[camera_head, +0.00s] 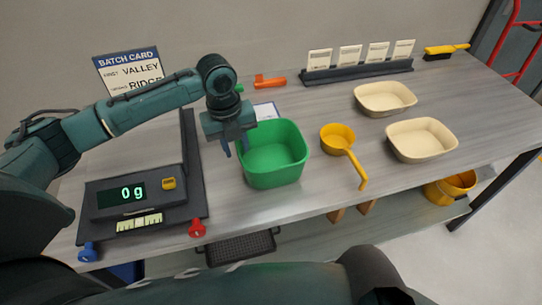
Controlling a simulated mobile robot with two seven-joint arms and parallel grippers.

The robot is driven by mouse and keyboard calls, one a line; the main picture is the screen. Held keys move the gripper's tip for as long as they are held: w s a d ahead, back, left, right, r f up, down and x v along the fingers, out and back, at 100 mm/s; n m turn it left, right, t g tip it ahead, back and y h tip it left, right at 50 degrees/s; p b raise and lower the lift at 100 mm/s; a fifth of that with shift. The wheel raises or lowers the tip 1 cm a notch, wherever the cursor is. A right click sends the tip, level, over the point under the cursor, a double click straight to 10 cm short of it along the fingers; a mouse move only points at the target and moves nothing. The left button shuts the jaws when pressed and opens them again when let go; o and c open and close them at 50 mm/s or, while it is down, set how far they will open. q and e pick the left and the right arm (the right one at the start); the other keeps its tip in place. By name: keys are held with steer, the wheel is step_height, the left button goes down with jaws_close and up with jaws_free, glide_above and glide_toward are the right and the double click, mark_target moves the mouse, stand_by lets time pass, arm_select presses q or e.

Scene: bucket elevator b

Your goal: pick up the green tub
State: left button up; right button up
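The green tub (273,176) stands upright on the grey table, right of the scale, and looks empty. My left gripper (233,150) points down at the tub's left rim. Its two fingers are spread apart, one outside the tub's left wall and the other by the rim, partly hard to see. I cannot tell whether it touches the tub. My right gripper is not in view.
A scale (133,194) reading 0 g stands left of the tub. A yellow scoop (338,138) lies close on the right, with two cream tubs (421,140) beyond. A card rack (357,71), orange tool (269,82) and brush (446,50) are at the back.

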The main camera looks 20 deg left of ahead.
arm_select(q)
steer(key=shift+w+d+f+p, duration=0.1)
steer(key=shift+f, duration=0.85)
steer(key=shift+w+d+f+p, duration=0.1)
steer(key=shift+d+f, duration=0.05)
steer(key=shift+f, duration=0.85)
steer(key=shift+w+d+f+p, duration=0.1)
steer(key=shift+f, duration=0.85)
steer(key=shift+c, duration=0.6)
jaws_close()
